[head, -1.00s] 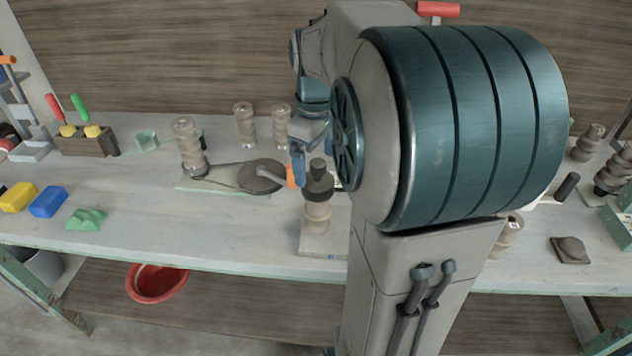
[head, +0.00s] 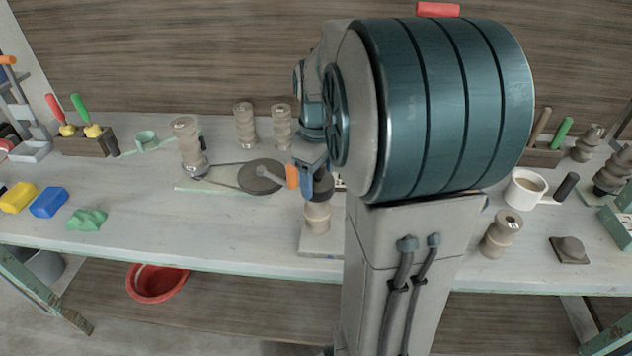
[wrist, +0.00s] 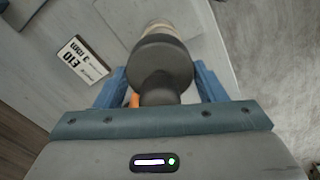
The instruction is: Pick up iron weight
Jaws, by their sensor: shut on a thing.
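The iron weight (head: 322,188) is a dark grey disc with a knob. It is at the top of a beige ridged clay piece (head: 317,217), and I cannot tell whether it touches it. My gripper (head: 306,181) is at the weight, its blue fingers partly hiding it in the head view. In the wrist view the weight (wrist: 160,62) lies between the fingers of my gripper (wrist: 162,82), which are shut on its knob end. My arm hides part of the area to the right.
A grey disc with a belt (head: 262,176) is just left of the weight. Ridged clay pieces (head: 245,125) stand behind. A white mug (head: 526,188) and another clay piece (head: 502,235) are on the right. A printed card (wrist: 82,60) lies near the weight.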

